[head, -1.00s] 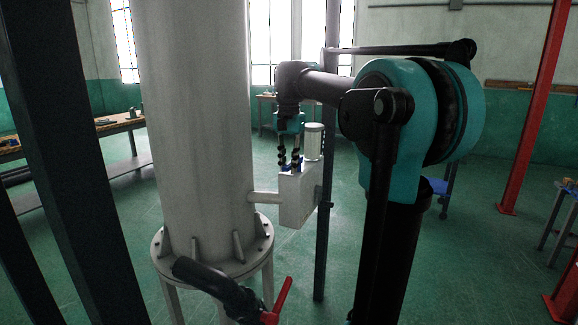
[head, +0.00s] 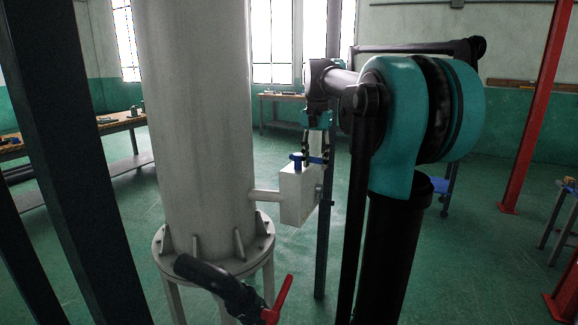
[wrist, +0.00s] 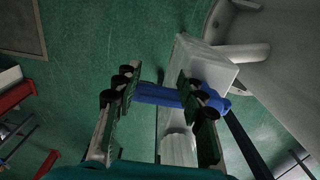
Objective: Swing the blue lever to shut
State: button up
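The blue lever (head: 314,160) sits on top of a pale box (head: 297,195) beside the big grey column. Its round blue hub (head: 296,161) is at the left, and the arm reaches right from it. My gripper (head: 315,162) points down at the lever's arm. In the wrist view, the blue lever (wrist: 160,94) runs across the space between my fingers (wrist: 158,95), from the left finger past the right one to the hub. The fingers are well apart. The right finger hides part of the lever, and I cannot tell whether either finger touches it.
A white cylinder (wrist: 178,150) stands near the box, partly behind my fingers. A grey column (head: 200,130) rises on the left. A black pipe with a red handle (head: 282,298) is low in front. A dark post (head: 321,250) stands just right of the box.

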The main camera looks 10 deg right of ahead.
jog(key=shift+w, duration=0.15)
notch_tip(320, 180, up, 7)
dwell(0.9)
jog(key=shift+a+f, duration=0.1)
